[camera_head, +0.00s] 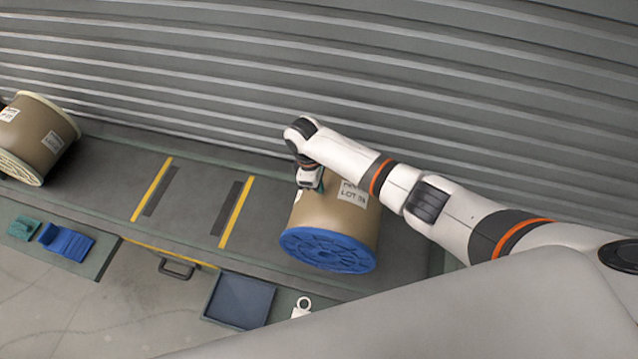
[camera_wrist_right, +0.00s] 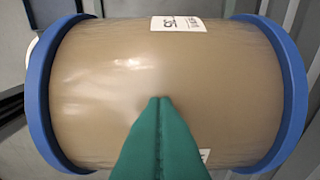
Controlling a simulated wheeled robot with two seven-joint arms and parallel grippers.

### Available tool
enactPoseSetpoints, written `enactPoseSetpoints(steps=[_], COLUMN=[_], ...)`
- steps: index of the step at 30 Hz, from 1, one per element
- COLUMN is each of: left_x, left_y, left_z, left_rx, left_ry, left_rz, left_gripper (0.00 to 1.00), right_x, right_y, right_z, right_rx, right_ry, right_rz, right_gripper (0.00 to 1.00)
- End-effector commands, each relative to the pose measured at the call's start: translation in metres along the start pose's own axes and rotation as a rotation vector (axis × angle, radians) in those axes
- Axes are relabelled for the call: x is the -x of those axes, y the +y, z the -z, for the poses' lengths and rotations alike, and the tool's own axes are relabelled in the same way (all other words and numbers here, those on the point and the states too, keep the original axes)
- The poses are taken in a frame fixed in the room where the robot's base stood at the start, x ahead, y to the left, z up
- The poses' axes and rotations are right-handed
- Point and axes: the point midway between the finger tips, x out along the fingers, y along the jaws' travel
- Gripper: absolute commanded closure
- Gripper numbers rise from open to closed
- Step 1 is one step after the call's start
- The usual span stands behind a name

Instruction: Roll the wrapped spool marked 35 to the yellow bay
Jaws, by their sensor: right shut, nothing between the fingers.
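A brown-wrapped spool with blue flanges (camera_head: 322,215) lies on its side on the grey platform, right of the yellow lines. Its white label (camera_head: 353,194) reads LOT and a number that looks like 35 but is small. The yellow-marked bay (camera_head: 191,197) is the bare strip between two yellow lines to the spool's left. My right gripper (camera_head: 311,186) is at the upper left side of the spool. In the right wrist view its green fingers (camera_wrist_right: 160,100) are shut, empty, and in front of the spool's wrapping (camera_wrist_right: 110,85); contact is unclear.
Another brown spool with cream flanges (camera_head: 36,140) lies at the far left. A ribbed grey shutter (camera_head: 250,70) stands behind the platform. The platform between the spools is clear.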

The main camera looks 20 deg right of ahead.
Motion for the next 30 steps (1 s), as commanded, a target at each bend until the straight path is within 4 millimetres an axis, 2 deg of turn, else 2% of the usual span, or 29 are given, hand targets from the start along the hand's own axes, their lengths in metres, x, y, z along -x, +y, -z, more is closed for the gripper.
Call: enactPoseSetpoints(steps=[1, 5, 9, 11, 21, 24, 30], left_x=[0.010, 0.013, 0.025, 0.007, -0.041, -0.051, -0.060], left_y=[0.000, 0.000, 0.000, 0.000, -0.002, -0.002, -0.003], left_z=[-0.001, -0.001, -0.003, -0.002, 0.003, 0.004, 0.005], left_rx=[0.000, -0.001, -0.001, -0.001, -0.002, -0.002, -0.002], left_ry=[0.000, 0.000, 0.000, -0.002, -0.002, -0.001, 0.000], left_rz=[0.000, 0.000, 0.001, 0.000, 0.002, 0.002, 0.002], left_gripper=[0.63, 0.63, 0.63, 0.63, 0.63, 0.63, 0.63], right_x=[0.009, 0.009, 0.013, 0.006, 0.017, 0.021, 0.027], right_y=[0.000, 0.001, 0.001, 0.001, 0.001, 0.001, 0.000], right_z=[0.001, 0.003, 0.008, -0.008, -0.081, -0.096, -0.109], right_rx=[0.000, 0.000, -0.004, -0.001, -0.002, -0.002, -0.002], right_ry=[-0.001, 0.000, 0.001, -0.004, -0.003, -0.001, 0.000], right_rz=[0.000, -0.001, -0.002, -0.001, 0.000, 0.000, 0.000], right_gripper=[1.00, 1.00, 1.00, 1.00, 1.00, 1.00, 1.00])
